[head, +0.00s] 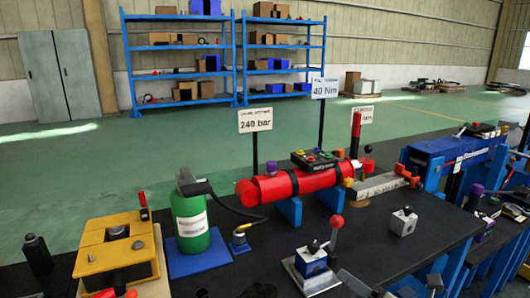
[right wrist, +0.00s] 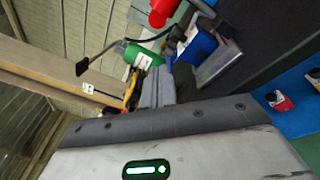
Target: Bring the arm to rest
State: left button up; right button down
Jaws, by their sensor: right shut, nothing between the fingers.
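My right gripper (head: 352,280) shows in part at the bottom edge of the head view, to the right of the middle. Its fingers (right wrist: 158,88) also show in the right wrist view, shut with nothing between them. My left gripper is not in the head view.
The dark bench (head: 420,235) carries a green bottle (head: 191,222), a yellow block fixture (head: 116,250), a red cylinder (head: 300,183) on blue supports and a small grey box (head: 404,221). A blue machine (head: 440,155) stands at right. Open floor (head: 180,140) lies behind.

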jog(key=s+a+f+m+g+h, duration=0.1)
jog(key=s+f+m+g+h, duration=0.1)
jog(key=s+f+m, duration=0.6)
jog(key=s+a+f+m+g+h, duration=0.2)
jog(key=s+f+m, duration=0.7)
jog(key=m, duration=1.3)
jog(key=h, duration=0.2)
jog(key=shift+s+f+m+h, duration=0.25)
jog(key=shift+f+m+h, duration=0.05)
jog(key=shift+m, duration=0.1)
